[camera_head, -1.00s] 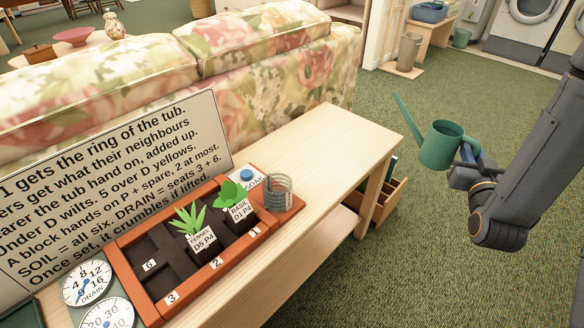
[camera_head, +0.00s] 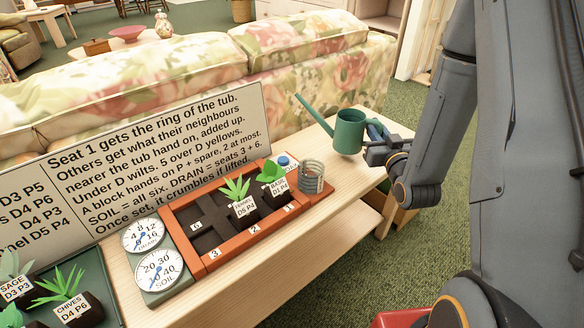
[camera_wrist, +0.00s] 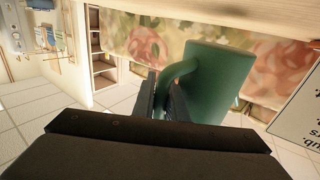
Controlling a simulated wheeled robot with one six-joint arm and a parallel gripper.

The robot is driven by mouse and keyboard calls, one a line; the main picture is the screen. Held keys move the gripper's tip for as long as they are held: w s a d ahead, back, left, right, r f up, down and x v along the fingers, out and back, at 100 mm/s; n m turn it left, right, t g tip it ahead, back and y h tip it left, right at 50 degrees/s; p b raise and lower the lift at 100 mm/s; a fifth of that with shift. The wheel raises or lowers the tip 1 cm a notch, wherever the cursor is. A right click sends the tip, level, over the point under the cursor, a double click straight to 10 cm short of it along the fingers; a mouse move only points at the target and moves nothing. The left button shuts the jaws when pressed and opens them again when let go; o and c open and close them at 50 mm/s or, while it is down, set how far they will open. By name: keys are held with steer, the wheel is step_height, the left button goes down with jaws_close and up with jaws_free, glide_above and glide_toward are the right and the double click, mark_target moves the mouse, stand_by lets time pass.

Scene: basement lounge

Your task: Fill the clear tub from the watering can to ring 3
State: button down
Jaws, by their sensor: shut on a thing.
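The green watering can (camera_head: 349,132) is held by its handle in my gripper (camera_head: 376,146), which is shut on it. The can looks about upright, its spout (camera_head: 314,115) pointing up and left over the right part of the bench. In the wrist view the can (camera_wrist: 215,80) shows close up with its handle between the fingers (camera_wrist: 163,98). The clear tub (camera_head: 312,177) with rings stands on a terracotta base at the right end of the planter (camera_head: 235,247), below and left of the can. Its water level is too small to tell.
Fennel (camera_head: 237,190) and basil (camera_head: 272,175) blocks sit in the planter. Two dials, drain (camera_head: 143,236) and soil (camera_head: 160,270), stand left of it. A rule board (camera_head: 160,150) stands behind. A tray with sage and chives (camera_head: 68,300) is at lower left. A floral sofa (camera_head: 300,60) is beyond.

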steer(key=s+d+n+g+y+p, duration=0.1)
steer(key=d+n+y+p, duration=0.1)
steer(key=y+p, duration=0.1)
steer(key=s+d+n+g+y+p, duration=0.1)
steer(key=d+n+g+y+p, duration=0.1)
steer(key=d+n+y+p, duration=0.1)
steer(key=s+d+f+n+g+y+p, duration=0.1)
steer(key=d+n+g+y+p, duration=0.1)
steer(key=y, duration=0.3)
steer(key=shift+s+d+n+p, duration=0.4)
steer(key=shift+d+n+p, duration=0.15)
steer(key=shift+d, duration=0.15)
